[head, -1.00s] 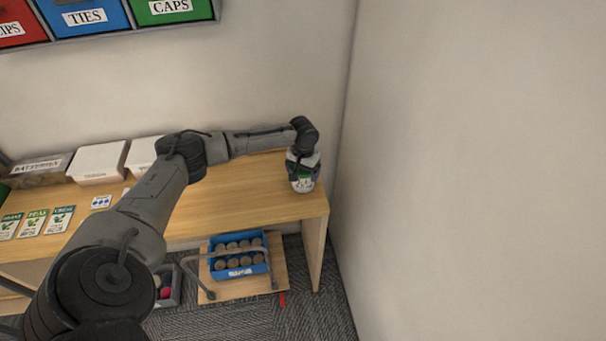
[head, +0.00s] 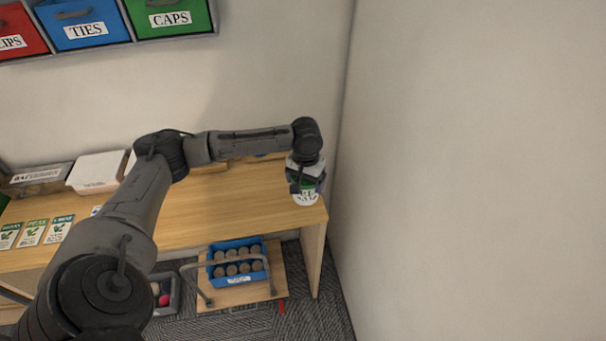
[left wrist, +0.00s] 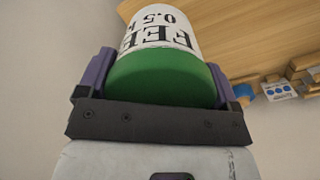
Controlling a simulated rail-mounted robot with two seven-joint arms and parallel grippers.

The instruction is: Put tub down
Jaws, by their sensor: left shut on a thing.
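The tub (left wrist: 162,75) has a green lid end and a white label with black lettering, partly readable as "FEE" and "0.5". My left gripper (left wrist: 160,95) is shut on it, with a purple-grey finger on each side of the green part. In the head view the tub (head: 306,197) shows white below the left gripper (head: 305,183), at the right end of the wooden table (head: 225,205). The gripper hides much of it. I cannot tell whether its base touches the tabletop. My right gripper is not in view.
A wall (head: 460,170) stands close on the right. White boxes (head: 97,171) and cards (head: 32,232) are at the table's left. A blue crate of round items (head: 237,262) sits on a low trolley (head: 262,289) underneath. The table's middle is clear.

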